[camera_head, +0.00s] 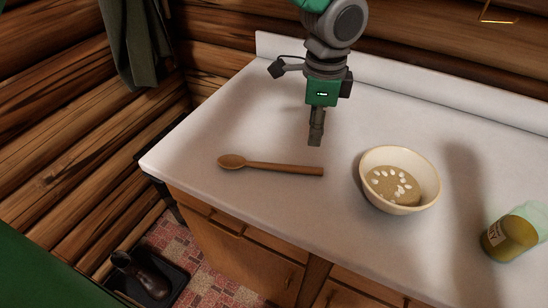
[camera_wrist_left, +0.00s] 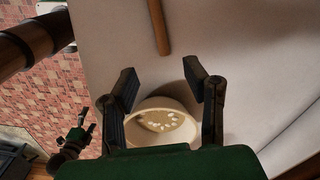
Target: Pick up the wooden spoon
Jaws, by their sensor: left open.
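The wooden spoon (camera_head: 270,167) lies flat on the white counter, its bowl end to the left and its handle to the right. Its handle end (camera_wrist_left: 159,27) shows at the top of the left wrist view, beyond the fingertips. My left gripper (camera_head: 315,140) points down above the counter, just behind the handle end. In the left wrist view its two fingers (camera_wrist_left: 160,78) are apart with nothing held between them. What appears to be my right gripper (camera_wrist_left: 82,134) is small at the lower left of that view; its jaw state is unclear.
A cream bowl (camera_head: 380,206) with pale pieces in it stands right of the spoon. A jar (camera_head: 508,238) lies tilted at the far right. The white counter (camera_head: 230,120) is clear behind the spoon. Log walls and a hanging cloth (camera_head: 140,45) bound the left.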

